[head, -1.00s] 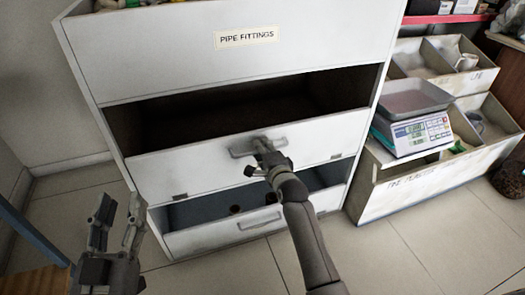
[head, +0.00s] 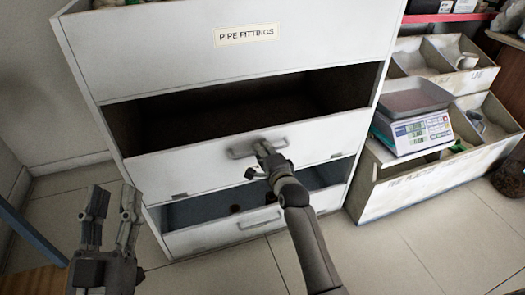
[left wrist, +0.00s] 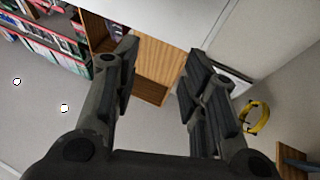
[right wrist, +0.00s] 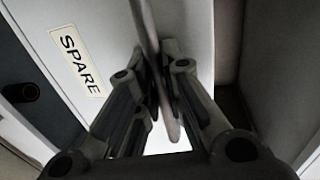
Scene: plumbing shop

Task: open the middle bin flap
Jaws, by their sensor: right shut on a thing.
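The white cabinet (head: 160,50) labelled PIPE FITTINGS stands in the middle of the head view. Its middle bin flap (head: 195,168) is tilted outward, with a dark opening (head: 240,105) above it. My right gripper (head: 265,152) is shut on the flap's grey bar handle (head: 240,151). In the right wrist view the handle (right wrist: 168,110) runs between the fingers, beside a panel with a SPARE label (right wrist: 77,62). My left gripper (head: 110,205) is open and empty, left of the cabinet. Its spread fingers also show in the left wrist view (left wrist: 158,85).
A lower bin flap (head: 225,232) with its own handle also stands partly open, showing a blue-grey inside. To the right, a scale (head: 415,130) sits on a low white bin unit (head: 400,200). The tiled floor (head: 430,250) in front is clear.

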